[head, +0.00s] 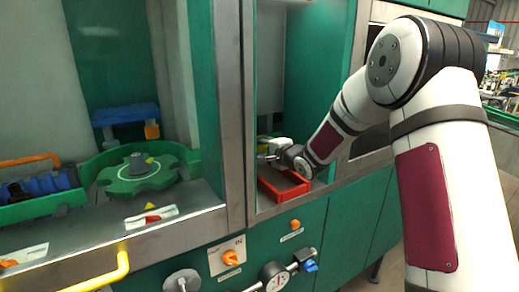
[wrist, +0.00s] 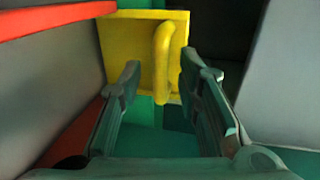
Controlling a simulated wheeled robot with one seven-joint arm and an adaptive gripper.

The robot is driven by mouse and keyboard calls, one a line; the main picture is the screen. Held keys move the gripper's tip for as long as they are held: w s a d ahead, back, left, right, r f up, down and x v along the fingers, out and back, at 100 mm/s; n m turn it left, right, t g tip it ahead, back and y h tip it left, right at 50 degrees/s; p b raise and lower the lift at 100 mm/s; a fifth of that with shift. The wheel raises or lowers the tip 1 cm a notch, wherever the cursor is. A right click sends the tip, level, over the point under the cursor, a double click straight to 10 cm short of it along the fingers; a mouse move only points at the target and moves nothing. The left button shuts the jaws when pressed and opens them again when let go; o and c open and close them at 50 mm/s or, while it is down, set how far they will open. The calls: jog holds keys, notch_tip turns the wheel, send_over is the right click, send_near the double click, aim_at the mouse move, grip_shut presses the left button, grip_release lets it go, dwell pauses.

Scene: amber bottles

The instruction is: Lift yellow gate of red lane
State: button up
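The yellow gate (wrist: 130,48) is a flat upright plate straight ahead in the wrist view. A rounded yellow handle (wrist: 163,62) stands out from its right half. My gripper (wrist: 158,82) is open, its two dark fingers on either side of the lower handle, with gaps on both sides. I cannot tell whether the fingertips reach the handle in depth. The red lane (head: 284,196) is a red-walled channel in the right-hand opening of the green machine in the head view. My gripper (head: 264,157) is over its far part there and hides much of the gate area.
A steel post (head: 231,110) stands left of the lane opening, and a green wall (head: 310,80) closes its right side. In the wrist view a red edge (wrist: 50,20) crosses the upper left, and grey walls flank both sides. A green star wheel (head: 138,176) sits further left.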

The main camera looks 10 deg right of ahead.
jog(key=shift+w+a+f, duration=0.15)
jog(key=shift+w+a, duration=0.1)
jog(key=shift+w, duration=0.4)
grip_shut()
jog(key=shift+r+p, duration=4.85)
jog(key=shift+r, duration=4)
